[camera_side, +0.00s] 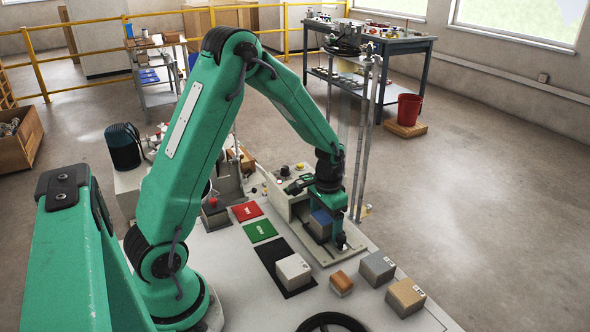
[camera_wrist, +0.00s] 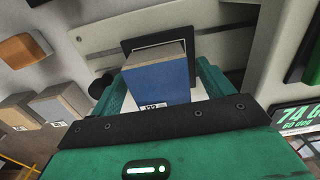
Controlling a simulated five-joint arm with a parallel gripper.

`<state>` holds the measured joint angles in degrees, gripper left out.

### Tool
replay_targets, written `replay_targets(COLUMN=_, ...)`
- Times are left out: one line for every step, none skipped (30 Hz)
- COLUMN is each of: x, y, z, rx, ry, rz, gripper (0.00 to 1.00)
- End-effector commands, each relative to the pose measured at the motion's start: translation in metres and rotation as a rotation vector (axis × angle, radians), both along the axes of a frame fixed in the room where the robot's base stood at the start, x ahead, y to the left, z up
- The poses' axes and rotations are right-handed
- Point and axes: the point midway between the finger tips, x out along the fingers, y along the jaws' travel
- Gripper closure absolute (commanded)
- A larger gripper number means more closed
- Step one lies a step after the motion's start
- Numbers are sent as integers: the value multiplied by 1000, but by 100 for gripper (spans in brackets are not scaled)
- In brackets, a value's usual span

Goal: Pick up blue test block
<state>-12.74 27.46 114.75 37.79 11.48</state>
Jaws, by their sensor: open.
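The blue test block (camera_side: 320,225) stands on the light plate of the test machine, partly hidden by my gripper (camera_side: 328,230) in the side view. In the wrist view the blue block (camera_wrist: 158,84) shows a blue face, a tan-grey top edge and a small label. It sits between the two green fingers of my gripper (camera_wrist: 163,88), in front of a dark square frame. My gripper is open, with a finger on either side of the block. I cannot tell whether either finger touches it.
A white block (camera_side: 293,270) sits on a black mat (camera_side: 268,250). An orange block (camera_side: 341,284), a grey block (camera_side: 377,267) and a tan block (camera_side: 405,296) stand to the right. Red (camera_side: 246,211) and green (camera_side: 260,230) tiles lie left. Metal posts (camera_side: 365,150) rise close behind my gripper.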

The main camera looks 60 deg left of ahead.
Motion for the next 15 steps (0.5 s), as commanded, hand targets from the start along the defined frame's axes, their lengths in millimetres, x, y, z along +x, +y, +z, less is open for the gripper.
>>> replay_targets(x=0, y=0, z=0, rx=0, ry=0, rz=0, gripper=20)
replay_targets(x=0, y=0, z=0, rx=0, ry=0, rz=0, gripper=20)
replay_targets(x=0, y=0, z=0, rx=0, ry=0, rz=0, gripper=20)
replay_targets(x=0, y=0, z=0, rx=0, ry=0, rz=0, gripper=20)
replay_targets(x=0, y=0, z=0, rx=0, ry=0, rz=0, gripper=20)
replay_targets(x=0, y=0, z=0, rx=0, ry=0, rz=0, gripper=22)
replay_targets(x=0, y=0, z=0, rx=0, ry=0, rz=0, gripper=28)
replay_targets(x=0, y=0, z=0, rx=0, ry=0, rz=0, gripper=34)
replay_targets(x=0, y=0, z=0, rx=0, ry=0, rz=0, gripper=42)
replay_targets(x=0, y=0, z=0, rx=0, ry=0, rz=0, gripper=48)
replay_targets(x=0, y=0, z=0, rx=0, ry=0, rz=0, gripper=53)
replay_targets(x=0, y=0, z=0, rx=0, ry=0, rz=0, gripper=61)
replay_targets(x=0, y=0, z=0, rx=0, ry=0, rz=0, gripper=67)
replay_targets(x=0, y=0, z=0, rx=0, ry=0, rz=0, gripper=73)
replay_targets(x=0, y=0, z=0, rx=0, ry=0, rz=0, gripper=80)
